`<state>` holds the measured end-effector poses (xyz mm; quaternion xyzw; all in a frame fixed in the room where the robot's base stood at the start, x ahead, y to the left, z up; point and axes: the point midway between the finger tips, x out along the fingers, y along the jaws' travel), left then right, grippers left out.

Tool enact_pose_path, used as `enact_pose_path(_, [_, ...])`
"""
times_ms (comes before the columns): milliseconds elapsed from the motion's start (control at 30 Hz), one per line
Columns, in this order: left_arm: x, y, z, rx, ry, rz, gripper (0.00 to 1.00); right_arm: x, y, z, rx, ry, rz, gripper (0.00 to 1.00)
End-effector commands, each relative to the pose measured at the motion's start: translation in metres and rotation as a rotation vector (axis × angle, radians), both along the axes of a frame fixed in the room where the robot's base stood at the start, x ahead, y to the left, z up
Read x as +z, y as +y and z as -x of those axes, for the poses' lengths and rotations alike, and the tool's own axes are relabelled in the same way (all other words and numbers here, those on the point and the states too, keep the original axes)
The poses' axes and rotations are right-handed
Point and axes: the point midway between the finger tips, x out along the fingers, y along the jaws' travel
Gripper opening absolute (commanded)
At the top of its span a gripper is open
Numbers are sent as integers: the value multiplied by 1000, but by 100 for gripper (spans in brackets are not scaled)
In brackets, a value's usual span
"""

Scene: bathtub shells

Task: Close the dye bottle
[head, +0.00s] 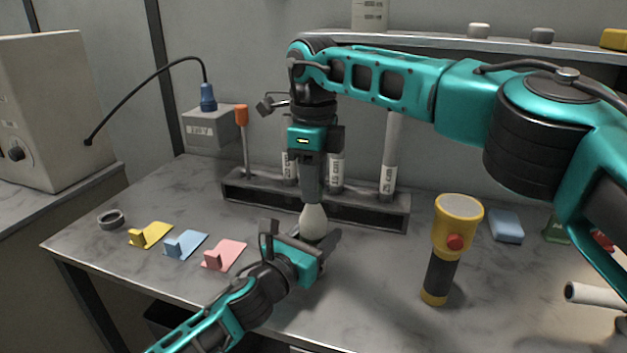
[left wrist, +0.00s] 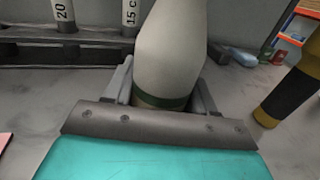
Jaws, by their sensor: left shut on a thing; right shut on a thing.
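The dye bottle (head: 314,223) is a pale, rounded bottle standing upright near the middle of the table, in front of the dark rack. In the left wrist view the bottle (left wrist: 170,55) shows a dark green band low down, and its top is out of frame. My left gripper (head: 303,236) is shut on the bottle low on its body, with one finger on each side. My right gripper (head: 311,192) points straight down from above, shut at the bottle's top. What it grips, likely the cap, is hidden between its fingers.
Behind stands a dark rack (head: 370,214) with labelled tubes and an orange-topped rod (head: 241,115). Yellow, blue and pink holders (head: 222,256) and a grey ring (head: 110,219) lie at left. A yellow flashlight (head: 439,270) stands at right, near a blue block (head: 506,227). The front middle table is clear.

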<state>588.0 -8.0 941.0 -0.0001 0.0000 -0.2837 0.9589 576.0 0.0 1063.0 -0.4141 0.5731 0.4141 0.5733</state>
Motion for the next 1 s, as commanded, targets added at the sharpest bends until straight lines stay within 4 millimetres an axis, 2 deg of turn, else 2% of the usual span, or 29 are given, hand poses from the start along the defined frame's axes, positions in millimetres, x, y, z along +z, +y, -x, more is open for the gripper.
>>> enact_pose_path(33, [-1,0,0,0,0,-1,0,0,0,0,0,-1,-1,34])
enact_pose_path(333, [-1,0,0,0,1,-1,0,0,0,0,0,-1,0,61])
enact_pose_path(567, [0,0,0,0,1,-1,0,1,0,0,0,-1,0,61])
enact_pose_path(667, [0,0,0,0,1,-1,0,8,0,-1,0,-3,-1,61])
enact_pose_path(1000, [-1,0,0,0,1,-1,0,61,1,0,-1,-3,-1,61])
